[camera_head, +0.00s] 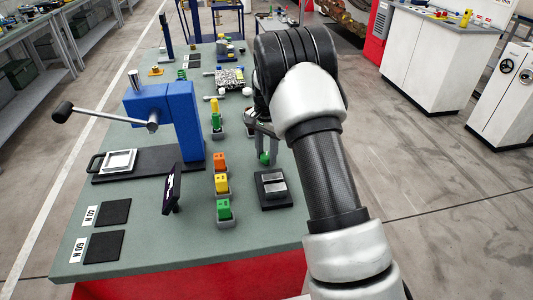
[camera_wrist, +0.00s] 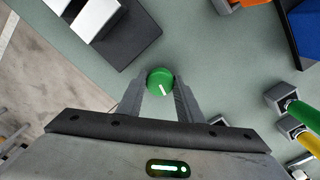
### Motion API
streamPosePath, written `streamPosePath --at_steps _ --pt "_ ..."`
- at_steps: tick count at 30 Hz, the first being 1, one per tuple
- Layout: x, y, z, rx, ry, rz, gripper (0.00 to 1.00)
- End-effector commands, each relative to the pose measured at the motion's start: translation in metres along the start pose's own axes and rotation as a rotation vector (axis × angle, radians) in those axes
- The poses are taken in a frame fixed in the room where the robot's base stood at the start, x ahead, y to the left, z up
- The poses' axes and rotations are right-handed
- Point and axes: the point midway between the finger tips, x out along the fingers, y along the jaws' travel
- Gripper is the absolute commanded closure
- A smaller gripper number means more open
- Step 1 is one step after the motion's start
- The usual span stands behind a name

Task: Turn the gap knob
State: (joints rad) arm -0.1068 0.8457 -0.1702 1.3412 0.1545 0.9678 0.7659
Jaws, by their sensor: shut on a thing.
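The gap knob (camera_wrist: 160,80) is a round green knob with a white line mark on its top. In the wrist view it sits between the fingertips of my gripper (camera_wrist: 160,88), which are closed on its two sides. The white mark points down and slightly to the right in that view. In the head view the green knob (camera_head: 264,158) shows low between the fingers of my gripper (camera_head: 265,152), just above the green table top. The base of the knob is hidden.
A dark block with silver bars (camera_head: 274,188) stands close in front of the knob. Orange, yellow and green blocks (camera_head: 221,184) stand in a row to the left. A blue press (camera_head: 172,122) with a lever stands further left. The table's front right area is clear.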

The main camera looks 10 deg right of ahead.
Motion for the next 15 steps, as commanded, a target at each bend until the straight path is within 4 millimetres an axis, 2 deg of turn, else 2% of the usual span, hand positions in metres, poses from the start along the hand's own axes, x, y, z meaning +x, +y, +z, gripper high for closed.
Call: streamPosePath --at_steps 15 --pt "-0.0013 -0.0008 -0.0008 0.067 0.002 -0.003 0.9"
